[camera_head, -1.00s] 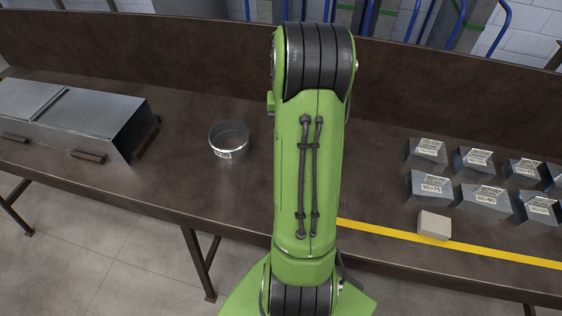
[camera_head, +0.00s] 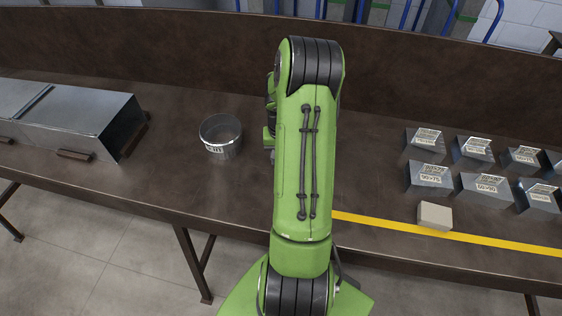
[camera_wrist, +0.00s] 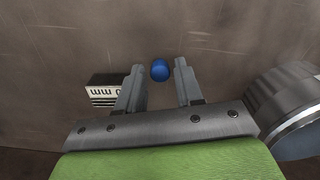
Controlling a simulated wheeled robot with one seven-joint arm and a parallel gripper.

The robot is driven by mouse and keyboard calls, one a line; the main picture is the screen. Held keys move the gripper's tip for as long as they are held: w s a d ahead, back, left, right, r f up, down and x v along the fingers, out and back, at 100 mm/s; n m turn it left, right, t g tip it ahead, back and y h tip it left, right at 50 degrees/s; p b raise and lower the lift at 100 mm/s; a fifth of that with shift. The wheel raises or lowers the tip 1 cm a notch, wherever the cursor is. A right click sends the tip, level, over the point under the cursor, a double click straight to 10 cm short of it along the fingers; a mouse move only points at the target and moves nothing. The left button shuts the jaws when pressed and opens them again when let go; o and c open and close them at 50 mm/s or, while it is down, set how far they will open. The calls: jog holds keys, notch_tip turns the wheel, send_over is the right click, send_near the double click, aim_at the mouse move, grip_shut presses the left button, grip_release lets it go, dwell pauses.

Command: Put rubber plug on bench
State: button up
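A small blue rounded piece, which looks like the rubber plug (camera_wrist: 160,70), shows in the wrist view against the brown bench surface (camera_wrist: 225,40). My gripper (camera_wrist: 159,68) is open, with one finger on each side of the blue piece and a narrow gap to each. I cannot tell how far the piece is below the fingertips. In the head view my green arm hides my gripper and the blue piece. The brown bench (camera_head: 180,185) runs across that view.
A block with "mm" lettering (camera_wrist: 104,90) lies beside the left finger. A round metal part (camera_wrist: 285,105) is at the right. The head view shows a round metal container (camera_head: 221,137), a sheet-metal duct (camera_head: 75,120), several labelled metal pieces (camera_head: 428,178) and a beige block (camera_head: 434,216).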

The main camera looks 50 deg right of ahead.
grip_shut()
jog(key=shift+r, duration=0.1)
notch_tip(320, 180, up, 10)
jog(key=p, duration=0.2)
